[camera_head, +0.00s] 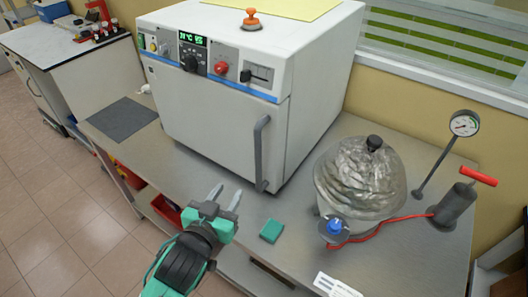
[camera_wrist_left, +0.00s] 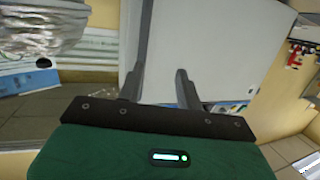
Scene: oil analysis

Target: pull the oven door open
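The white oven (camera_head: 325,60) stands on the bench with its door (camera_head: 205,115) shut. A grey vertical bar handle (camera_head: 261,150) is on the right side of the door. My left gripper (camera_head: 228,190) is open and empty, low in front of the door, left of the handle's lower end and apart from it. In the left wrist view my two fingers (camera_wrist_left: 161,75) point at the pale door (camera_wrist_left: 215,50), with a gap between them. A grey bar that looks like the handle (camera_wrist_left: 147,25) shows beyond the left finger. My right gripper is out of view.
A foil-wrapped vessel (camera_head: 360,175), a pressure gauge (camera_head: 464,124) and a red-handled pump (camera_head: 457,205) stand right of the oven. A small green block (camera_head: 271,231) lies near the bench's front edge. A dark mat (camera_head: 122,118) lies left. An orange-topped knob (camera_head: 251,18) is on the oven.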

